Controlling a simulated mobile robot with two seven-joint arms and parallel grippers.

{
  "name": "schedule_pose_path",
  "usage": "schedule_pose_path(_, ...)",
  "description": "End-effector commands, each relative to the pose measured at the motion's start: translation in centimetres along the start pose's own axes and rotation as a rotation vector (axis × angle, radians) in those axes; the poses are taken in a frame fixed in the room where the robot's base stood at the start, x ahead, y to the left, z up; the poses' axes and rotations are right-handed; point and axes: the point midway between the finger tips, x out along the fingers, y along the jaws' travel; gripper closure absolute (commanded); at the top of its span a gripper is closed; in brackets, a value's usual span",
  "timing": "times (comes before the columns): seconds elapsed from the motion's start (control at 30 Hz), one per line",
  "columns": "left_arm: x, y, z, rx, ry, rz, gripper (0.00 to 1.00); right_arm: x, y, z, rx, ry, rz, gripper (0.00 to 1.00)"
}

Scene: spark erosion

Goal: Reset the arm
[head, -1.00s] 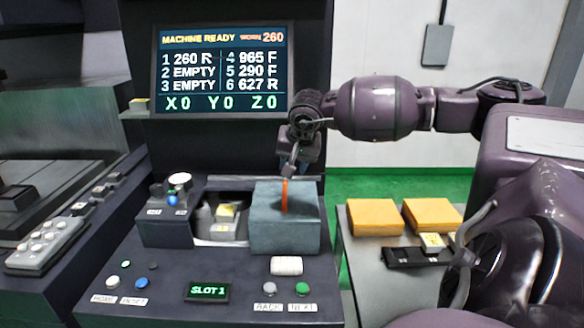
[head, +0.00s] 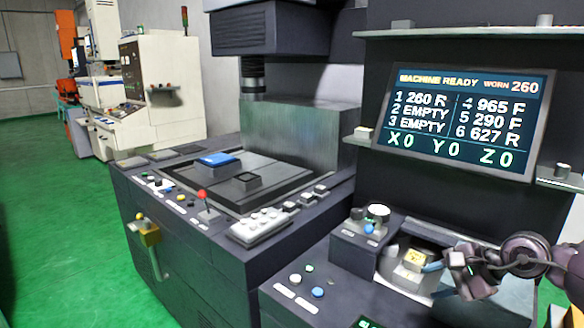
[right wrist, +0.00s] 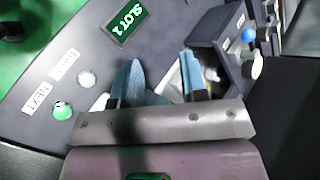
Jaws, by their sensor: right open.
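My right gripper (head: 437,280) comes in from the right edge in the head view, its arm (head: 520,255) behind it. It is open, with two bluish fingertips at the right side of the console recess. In the right wrist view its fingers (right wrist: 162,82) are apart with nothing clearly held between them. A small pale yellow-topped piece (head: 414,259) sits in the recess, just left of the fingertips. A grey block (head: 515,300) is partly hidden beneath my arm. My left gripper is not in view.
The console carries a knob box (head: 362,240), buttons (head: 317,291) and a SLOT 1 display (right wrist: 127,24). A screen (head: 462,118) reads machine ready, worn 260. The machine bed (head: 290,175) lies left, with green floor (head: 60,220) clear beyond it.

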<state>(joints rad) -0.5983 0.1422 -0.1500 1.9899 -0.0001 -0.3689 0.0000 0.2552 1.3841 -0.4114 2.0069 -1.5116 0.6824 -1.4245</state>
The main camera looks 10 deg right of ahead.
Motion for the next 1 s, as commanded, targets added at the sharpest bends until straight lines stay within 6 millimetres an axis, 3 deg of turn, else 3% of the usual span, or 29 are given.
schedule_pose_path(0.1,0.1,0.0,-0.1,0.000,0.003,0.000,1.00,2.5,0.5,4.3,0.296,-0.220,-0.157,0.60)
schedule_pose_path(0.2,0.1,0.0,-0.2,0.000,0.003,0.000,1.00,3.2,0.3,6.9,0.571,-0.388,-0.280,0.60)
schedule_pose_path(0.37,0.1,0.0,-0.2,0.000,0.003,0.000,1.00,3.1,0.0,8.8,1.044,-0.630,-0.461,0.60)
schedule_pose_path(0.53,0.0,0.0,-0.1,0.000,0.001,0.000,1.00,2.2,0.8,8.1,1.578,-0.849,-0.646,0.60)
schedule_pose_path(0.63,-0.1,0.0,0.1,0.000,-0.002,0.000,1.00,1.8,2.2,6.7,1.901,-0.957,-0.755,0.60)
schedule_pose_path(0.87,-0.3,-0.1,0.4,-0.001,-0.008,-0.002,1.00,1.7,9.0,3.4,2.646,-1.132,-1.040,0.60)
schedule_pose_path(0.9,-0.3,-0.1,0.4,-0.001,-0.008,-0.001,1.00,1.8,10.6,3.0,-2.678,1.110,1.059,0.60)
schedule_pose_path(1.0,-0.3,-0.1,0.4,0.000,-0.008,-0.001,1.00,2.2,14.9,2.7,-2.405,0.911,0.979,0.60)
